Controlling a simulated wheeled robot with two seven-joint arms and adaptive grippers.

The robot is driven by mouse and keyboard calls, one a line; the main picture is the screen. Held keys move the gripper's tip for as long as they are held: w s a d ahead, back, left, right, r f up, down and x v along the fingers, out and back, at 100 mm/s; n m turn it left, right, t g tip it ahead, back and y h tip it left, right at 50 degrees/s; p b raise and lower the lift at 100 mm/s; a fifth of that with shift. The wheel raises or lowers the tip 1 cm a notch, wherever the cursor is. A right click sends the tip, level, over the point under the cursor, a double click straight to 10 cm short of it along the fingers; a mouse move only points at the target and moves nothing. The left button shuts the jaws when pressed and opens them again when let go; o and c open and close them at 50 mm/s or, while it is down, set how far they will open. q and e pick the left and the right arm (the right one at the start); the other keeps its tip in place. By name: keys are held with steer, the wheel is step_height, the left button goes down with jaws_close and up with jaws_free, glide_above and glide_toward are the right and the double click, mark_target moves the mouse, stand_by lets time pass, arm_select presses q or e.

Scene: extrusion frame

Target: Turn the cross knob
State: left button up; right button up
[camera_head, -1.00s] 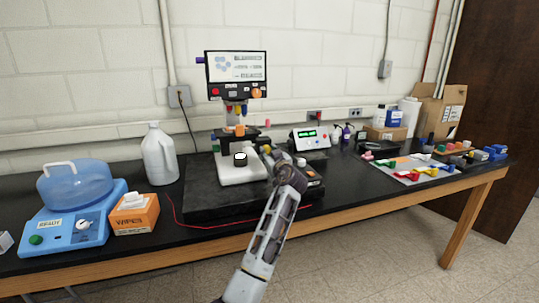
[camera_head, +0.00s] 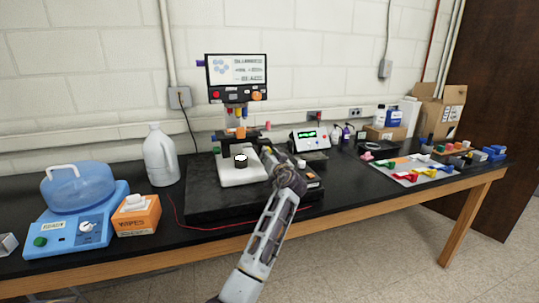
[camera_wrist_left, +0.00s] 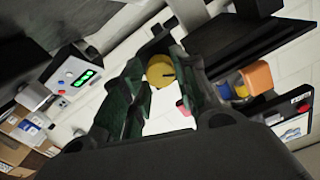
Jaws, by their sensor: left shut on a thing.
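A microscope-like instrument with a white base (camera_head: 238,177) and a screen (camera_head: 237,69) on top stands on a black slab. In the left wrist view a round yellow knob (camera_wrist_left: 160,71) with a dark mark sits between the fingers of my left gripper (camera_wrist_left: 160,76). The gripper is shut on this knob. I cannot make out a cross shape on it. In the head view my left gripper (camera_head: 268,157) is at the right side of the instrument, and the knob is hidden there. My right gripper is not in view.
The black slab (camera_head: 210,205) lies on the bench. A white jug (camera_head: 160,155), an orange wipes box (camera_head: 136,217) and a blue device (camera_head: 70,238) stand to the left. A meter with a green display (camera_head: 309,138) stands to the right.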

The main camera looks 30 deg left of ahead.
arm_select(q)
steer(key=shift+m, duration=0.4)
steer(key=o, duration=0.7)
steer(key=shift+c, duration=0.2)
steer(key=o, duration=0.3)
steer(key=shift+o, duration=0.2)
steer(key=v, duration=1.2)
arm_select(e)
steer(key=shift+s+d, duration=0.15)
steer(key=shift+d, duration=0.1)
